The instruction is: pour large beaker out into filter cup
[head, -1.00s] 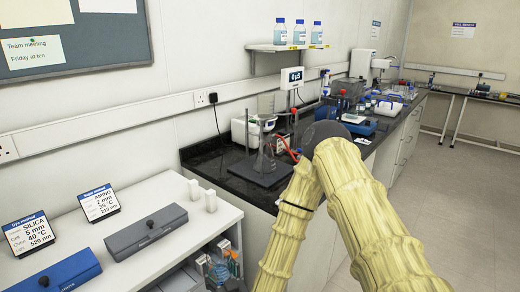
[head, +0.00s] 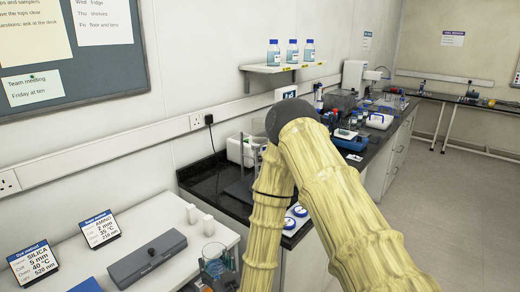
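My gripper does not show; my yellow-sleeved arm fills the lower middle of the head view, and its far end is out of sight. A clear glass vessel with a bluish tint (head: 215,262) shows at the lower edge, left of my arm by the white bench. I cannot tell whether it is the large beaker or whether anything holds it. A stand with glassware (head: 247,160) on the black bench is mostly hidden behind my arm. I cannot make out the filter cup.
The black bench (head: 208,180) runs back along the wall, crowded with instruments farther off. The white bench (head: 150,215) at left holds a grey case (head: 147,258) and two sign cards. A shelf (head: 283,68) holds three bottles. Open floor (head: 450,220) lies at right.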

